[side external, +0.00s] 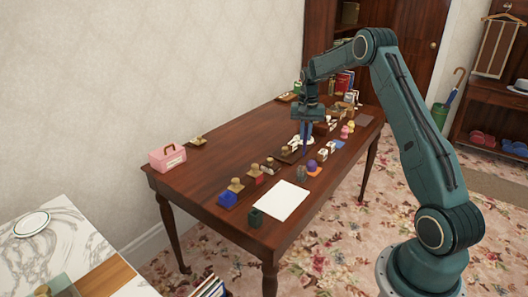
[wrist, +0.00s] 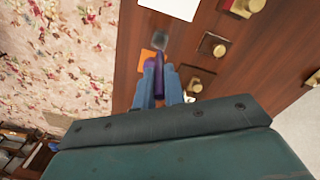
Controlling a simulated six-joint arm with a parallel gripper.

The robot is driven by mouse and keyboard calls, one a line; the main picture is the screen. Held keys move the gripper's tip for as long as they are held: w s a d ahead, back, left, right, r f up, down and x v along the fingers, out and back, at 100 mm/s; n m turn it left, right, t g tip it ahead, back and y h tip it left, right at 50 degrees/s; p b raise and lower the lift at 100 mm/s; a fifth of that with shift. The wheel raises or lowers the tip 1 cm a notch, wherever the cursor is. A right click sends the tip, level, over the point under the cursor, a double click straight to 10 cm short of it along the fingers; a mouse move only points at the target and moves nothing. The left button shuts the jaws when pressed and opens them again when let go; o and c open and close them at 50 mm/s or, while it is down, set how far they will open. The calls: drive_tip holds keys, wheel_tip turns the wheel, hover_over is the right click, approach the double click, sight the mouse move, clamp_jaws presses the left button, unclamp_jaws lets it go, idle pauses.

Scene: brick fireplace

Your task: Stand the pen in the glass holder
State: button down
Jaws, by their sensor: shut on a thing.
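My gripper (side external: 306,149) hangs fingers-down over the middle of the table, its blue fingers among the small objects. In the wrist view the fingers (wrist: 160,90) are closed around a slim purple thing (wrist: 158,66), which looks like the pen and juts out past the fingertips. The pen cannot be made out apart from the fingers in the side view. A small dark green cup-like box (side external: 255,217) stands at the table's near edge beside white paper; whether it is the glass holder I cannot tell. A greyish rounded thing (wrist: 161,42) lies just beyond the purple tip.
White paper (side external: 280,201) lies flat. Brass-topped pieces (side external: 236,186), a blue block (side external: 228,200) and a purple ball (side external: 312,164) on an orange base crowd around. A pink box (side external: 167,158) is at the left end. The wooden table (side external: 205,185) has bare room at left.

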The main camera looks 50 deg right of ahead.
sight(305, 142)
drive_tip(key=shift+f, duration=1.9)
drive_tip(key=shift+f, duration=3.05)
idle(0.7)
drive_tip(key=c, duration=1.4)
unclamp_jaws()
wheel_tip(305, 142, up, 14)
drive_tip(key=shift+f, duration=0.1)
